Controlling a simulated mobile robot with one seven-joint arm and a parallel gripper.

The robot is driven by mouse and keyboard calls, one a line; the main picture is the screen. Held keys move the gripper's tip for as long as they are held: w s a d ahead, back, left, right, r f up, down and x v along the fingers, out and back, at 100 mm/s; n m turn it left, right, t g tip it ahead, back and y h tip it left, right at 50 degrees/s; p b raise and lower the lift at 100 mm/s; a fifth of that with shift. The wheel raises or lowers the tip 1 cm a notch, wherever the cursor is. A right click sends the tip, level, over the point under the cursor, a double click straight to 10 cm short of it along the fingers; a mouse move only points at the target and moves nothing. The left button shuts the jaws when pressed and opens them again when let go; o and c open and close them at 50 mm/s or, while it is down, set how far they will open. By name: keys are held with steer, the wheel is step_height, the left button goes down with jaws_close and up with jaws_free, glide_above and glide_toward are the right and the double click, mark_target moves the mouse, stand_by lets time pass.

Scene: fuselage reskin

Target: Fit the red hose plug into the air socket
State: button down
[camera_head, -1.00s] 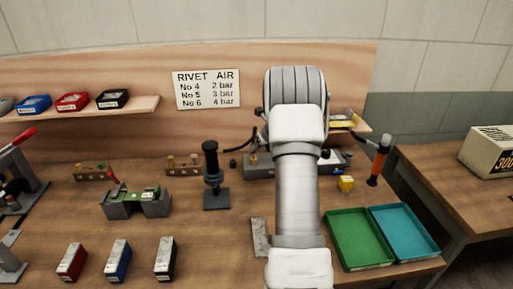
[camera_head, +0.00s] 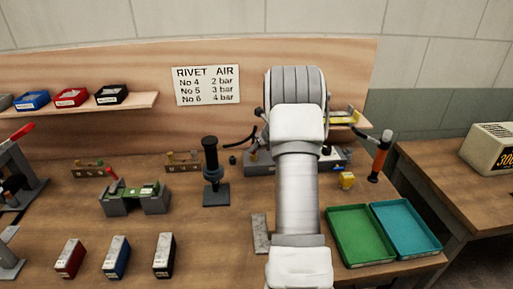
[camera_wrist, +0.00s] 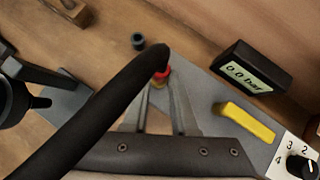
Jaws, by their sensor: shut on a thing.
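The red hose plug (camera_wrist: 162,73) shows as a small red ring at the end of a thick black hose (camera_wrist: 110,110) in the wrist view. My gripper (camera_wrist: 160,88) is shut on the plug, its two grey fingers reaching up from the bottom. A bit of brass shows just under the red ring, above the grey air unit (camera_wrist: 205,108). I cannot tell whether it is the socket or part of the plug, nor whether plug and socket touch. In the head view my arm hides the gripper and plug; the air unit (camera_head: 262,168) shows partly behind it.
A gauge reading 0.0 bar (camera_wrist: 250,72), a yellow bar (camera_wrist: 245,121) and a numbered knob (camera_wrist: 301,166) sit on the unit. A small dark cylinder (camera_wrist: 138,41) stands beyond it. A black stand (camera_head: 213,175) is left of my arm; green (camera_head: 345,265) and teal (camera_head: 425,250) trays lie right.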

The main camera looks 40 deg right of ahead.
steer(key=shift+f+b, duration=0.35)
steer(key=shift+f, duration=0.25)
steer(key=c, duration=0.6)
jaws_free()
steer(key=shift+r, duration=0.1)
steer(key=shift+p+v, duration=0.8)
steer(key=shift+v, duration=1.65)
